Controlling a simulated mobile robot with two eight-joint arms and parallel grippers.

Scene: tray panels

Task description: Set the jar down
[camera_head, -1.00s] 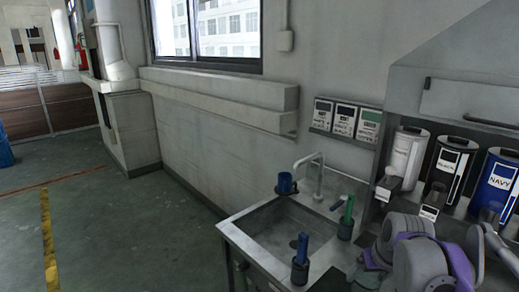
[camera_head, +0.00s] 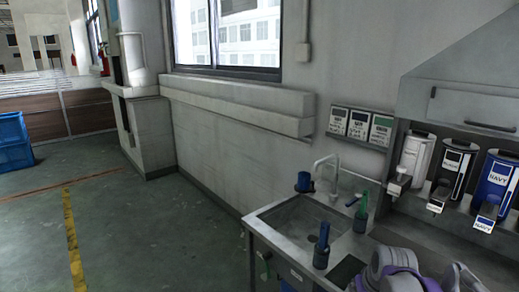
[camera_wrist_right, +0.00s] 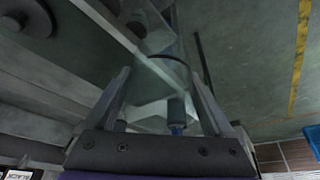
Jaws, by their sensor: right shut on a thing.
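In the right wrist view a clear, see-through jar (camera_wrist_right: 160,75) sits between the fingers of my right gripper (camera_wrist_right: 158,92). The fingers are shut on it, one on each side. The jar's outline is faint, and I cannot tell whether anything is in it. In the head view only purple and grey links of my right arm show at the bottom right; the gripper and the jar are out of that view. My left gripper is in neither view.
Labelled dispensers, including a navy one (camera_head: 497,178), line the right counter. Blue crates (camera_head: 13,142) stand far left on open floor.

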